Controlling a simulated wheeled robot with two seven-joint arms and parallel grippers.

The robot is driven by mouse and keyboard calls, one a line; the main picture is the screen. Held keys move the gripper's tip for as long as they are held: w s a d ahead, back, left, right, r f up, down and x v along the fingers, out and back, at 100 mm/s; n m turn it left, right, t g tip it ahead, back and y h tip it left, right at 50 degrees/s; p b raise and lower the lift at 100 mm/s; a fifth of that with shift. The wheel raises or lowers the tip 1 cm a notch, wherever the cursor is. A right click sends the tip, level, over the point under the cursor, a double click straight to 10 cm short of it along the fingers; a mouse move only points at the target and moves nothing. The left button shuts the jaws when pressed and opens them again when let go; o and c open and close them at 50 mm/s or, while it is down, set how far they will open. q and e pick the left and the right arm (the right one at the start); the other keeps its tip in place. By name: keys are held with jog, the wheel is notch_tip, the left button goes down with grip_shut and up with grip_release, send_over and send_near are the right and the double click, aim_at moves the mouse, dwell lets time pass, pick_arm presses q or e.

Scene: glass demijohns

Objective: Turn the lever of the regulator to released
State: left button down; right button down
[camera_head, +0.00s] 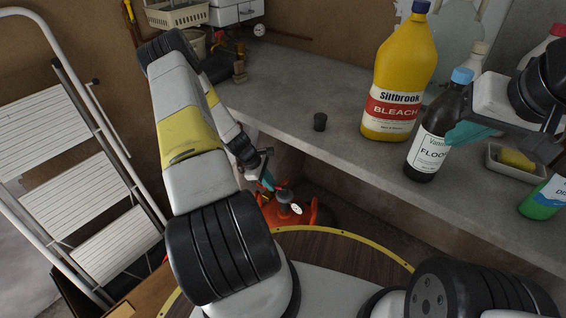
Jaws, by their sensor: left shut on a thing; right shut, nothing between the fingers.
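The orange gas cylinder (312,215) stands below the counter, partly hidden behind my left arm. The dark regulator (285,196) sits on its top, with a small pale dial (296,208). My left gripper (267,181) reaches down to the regulator from the upper left. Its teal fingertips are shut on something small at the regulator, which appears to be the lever. The lever itself is mostly hidden by the fingers, so its angle cannot be read.
A yellow bleach bottle (403,75), a brown floor-cleaner bottle (437,135), a small black cap (320,121), a sponge dish (513,168) and a green bottle (545,198) stand on the grey counter (290,85). A white stepladder (75,180) stands at the left.

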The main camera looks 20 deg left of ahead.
pick_arm(q)
jog(key=shift+w+m+g+h, duration=0.15)
jog(key=shift+w+m+g, duration=0.25)
jog(key=shift+m, duration=0.5)
jog(key=shift+w+m+g+h, duration=0.15)
jog(key=shift+w+m+g, duration=0.25)
jog(key=shift+m, duration=0.5)
jog(key=shift+w, duration=0.1)
jog(key=c, duration=1.4)
grip_release()
jog(key=shift+c, duration=0.2)
jog(key=v, duration=0.7)
jog(key=shift+a+r, duration=0.25)
jog(key=shift+r, duration=0.1)
